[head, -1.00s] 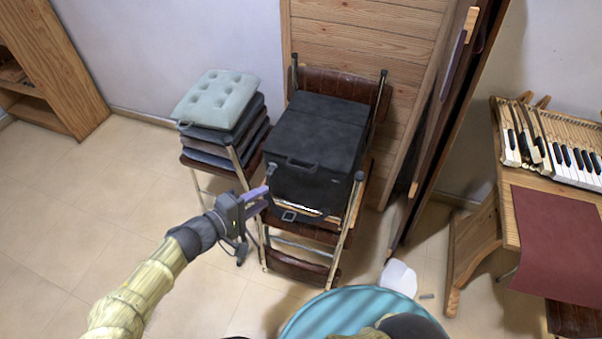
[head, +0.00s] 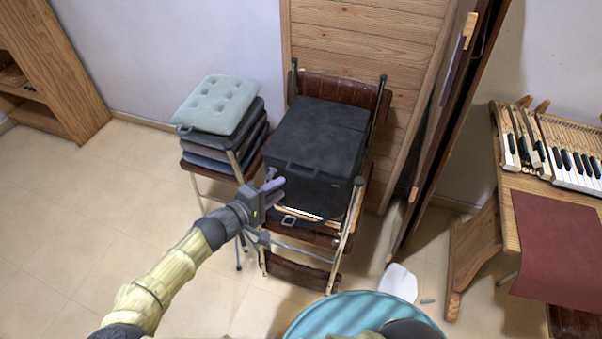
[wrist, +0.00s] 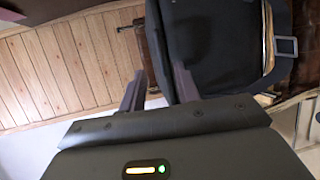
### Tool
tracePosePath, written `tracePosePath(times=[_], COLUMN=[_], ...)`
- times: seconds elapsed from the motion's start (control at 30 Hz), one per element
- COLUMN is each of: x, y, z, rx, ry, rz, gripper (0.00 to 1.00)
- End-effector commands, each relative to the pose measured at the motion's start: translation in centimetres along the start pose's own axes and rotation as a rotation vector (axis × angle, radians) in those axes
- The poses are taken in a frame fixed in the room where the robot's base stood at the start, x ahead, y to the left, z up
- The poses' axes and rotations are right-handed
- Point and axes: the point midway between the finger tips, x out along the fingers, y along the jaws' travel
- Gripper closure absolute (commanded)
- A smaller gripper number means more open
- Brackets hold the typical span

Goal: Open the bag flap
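A black bag (head: 312,150) sits on a brown folding chair (head: 300,270) in the head view. Its flat lid flap (head: 325,125) lies closed over the top. A dark handle shows at the upper front, and a grey buckle (head: 288,220) hangs below. My gripper (head: 277,190) is at the bag's front left, below the lid edge. In the wrist view the bag (wrist: 215,50) fills the upper right, with the buckle (wrist: 287,46) beside it.
A chair stacked with cushions (head: 216,104) stands close at the left. A wooden panel (head: 365,45) is behind the bag. A piano keyboard on a wooden stand (head: 508,215) is at the right, and a round teal surface (head: 330,318) is in front. Floor is free at the left.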

Motion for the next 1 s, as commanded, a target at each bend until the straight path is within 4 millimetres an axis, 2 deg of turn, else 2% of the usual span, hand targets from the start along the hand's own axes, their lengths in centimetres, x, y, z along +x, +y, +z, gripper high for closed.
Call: tracePosePath(times=[0.1, 0.5, 0.67, 0.93, 1.0], x=[2.3, 8.9, 10.0, 10.0, 10.0], y=[0.1, 0.1, 0.0, 0.0, 0.0], z=[0.1, 0.1, 0.1, 0.1, 0.1], rx=[-0.001, 0.0, -0.001, 0.0, 0.0], ry=[-0.005, -0.004, -0.001, 0.0, 0.0], rz=[0.002, 0.002, 0.0, 0.0, 0.0], gripper=[0.68, 0.68, 0.68, 0.68, 0.82])
